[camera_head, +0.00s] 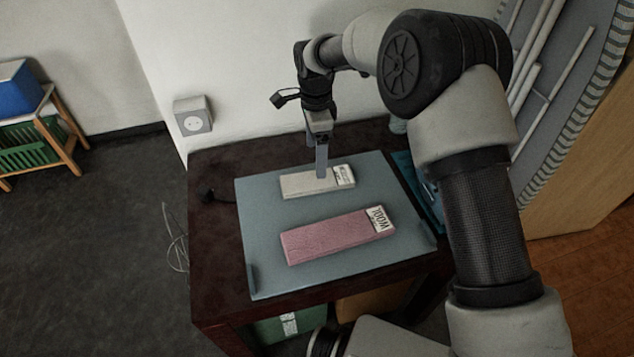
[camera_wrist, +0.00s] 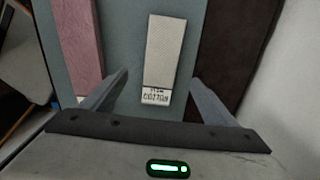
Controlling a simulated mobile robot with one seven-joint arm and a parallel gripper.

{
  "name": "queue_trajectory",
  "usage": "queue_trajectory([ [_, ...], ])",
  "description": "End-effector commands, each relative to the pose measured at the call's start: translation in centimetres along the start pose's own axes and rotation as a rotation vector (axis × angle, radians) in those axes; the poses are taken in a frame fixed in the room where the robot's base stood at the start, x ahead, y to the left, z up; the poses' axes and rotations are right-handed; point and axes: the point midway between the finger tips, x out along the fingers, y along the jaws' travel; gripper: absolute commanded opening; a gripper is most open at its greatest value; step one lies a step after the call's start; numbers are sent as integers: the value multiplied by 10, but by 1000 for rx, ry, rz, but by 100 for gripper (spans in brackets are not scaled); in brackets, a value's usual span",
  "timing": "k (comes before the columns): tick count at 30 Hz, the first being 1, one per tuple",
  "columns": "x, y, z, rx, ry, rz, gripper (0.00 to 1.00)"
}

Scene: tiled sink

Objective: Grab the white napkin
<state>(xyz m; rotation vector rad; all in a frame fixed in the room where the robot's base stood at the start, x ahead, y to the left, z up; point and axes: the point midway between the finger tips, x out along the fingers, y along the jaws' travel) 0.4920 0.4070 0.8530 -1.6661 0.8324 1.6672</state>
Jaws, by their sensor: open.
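The white napkin (camera_head: 305,184) is a folded, off-white strip with a printed label band at its right end. It lies flat on a grey-blue board in the head view, towards the wall side. My gripper (camera_head: 321,174) points down over the napkin; in the head view its fingertip covers part of it. In the wrist view the napkin (camera_wrist: 160,45) lies between and beyond the two open fingers (camera_wrist: 162,92), its label end nearest me. The fingers are apart with nothing between them. I cannot tell their exact height over the napkin.
A pink folded cloth (camera_head: 335,236) labelled wool lies beside the napkin on the board (camera_head: 270,275). The board rests on a dark table (camera_head: 212,250) against a white wall with a socket (camera_head: 193,115). Teal items (camera_head: 420,190) lie at the table's right side.

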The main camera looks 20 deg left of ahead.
Motion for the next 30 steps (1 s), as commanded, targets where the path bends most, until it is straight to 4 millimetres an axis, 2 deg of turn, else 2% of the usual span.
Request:
queue_trajectory([
  [1, 13, 1, 0, 1, -1, 2, 80],
  [3, 23, 0, 0, 0, 0, 2, 80],
  [13, 45, 0, -1, 0, 0, 1, 80],
  [21, 83, -1, -2, 0, -1, 1, 80],
  [29, 88, -2, -2, -1, 0, -2, 80],
  [30, 88, -2, -2, -1, 0, -1, 75],
])
